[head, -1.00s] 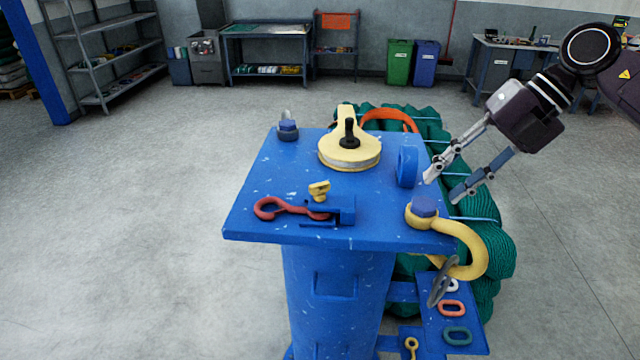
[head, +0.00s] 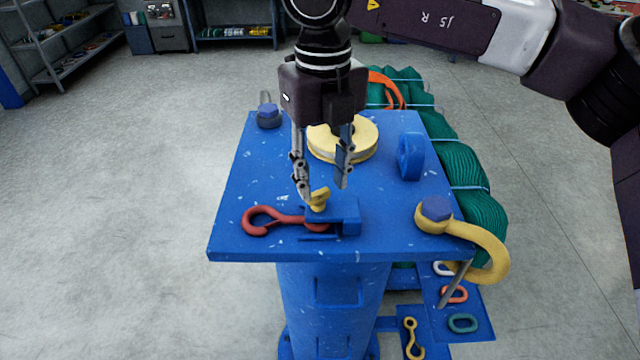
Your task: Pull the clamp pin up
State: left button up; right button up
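The clamp pin looks to be the small yellow knob (head: 319,199) on the blue clamp block (head: 345,215) near the front of the blue stand top (head: 240,195). A red hook (head: 270,219) lies with its shank running into the clamp. My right gripper (head: 323,191) points down from above, with its fingers apart and nothing seen between them. Its left fingertip is close by the top of the yellow knob; I cannot tell whether they touch. Its right fingertip is up and right of the knob. My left gripper is not in view.
A yellow sheave (head: 362,142) sits behind the gripper, partly hidden. A yellow shackle (head: 478,240) hangs off the front right corner. Green netting (head: 455,165) lies behind.

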aim_at(319, 194)
jog(key=shift+s+f, duration=0.2)
jog(key=shift+f, duration=0.45)
jog(key=shift+w+a+f+p, duration=0.2)
jog(key=shift+w+f+p, duration=0.1)
jog(key=shift+f, duration=0.3)
jog(key=shift+w+a+f+p, duration=0.2)
jog(key=shift+f+p, duration=0.1)
jog(key=shift+f, duration=0.3)
jog(key=shift+w+f, duration=0.2)
jog(key=shift+f, duration=0.25)
jog(key=shift+s+d, duration=0.1)
jog(key=shift+d, duration=0.05)
jog(key=shift+r, duration=0.1)
jog(key=c, duration=0.9)
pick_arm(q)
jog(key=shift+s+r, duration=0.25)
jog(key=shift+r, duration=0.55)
pick_arm(e)
grip_shut()
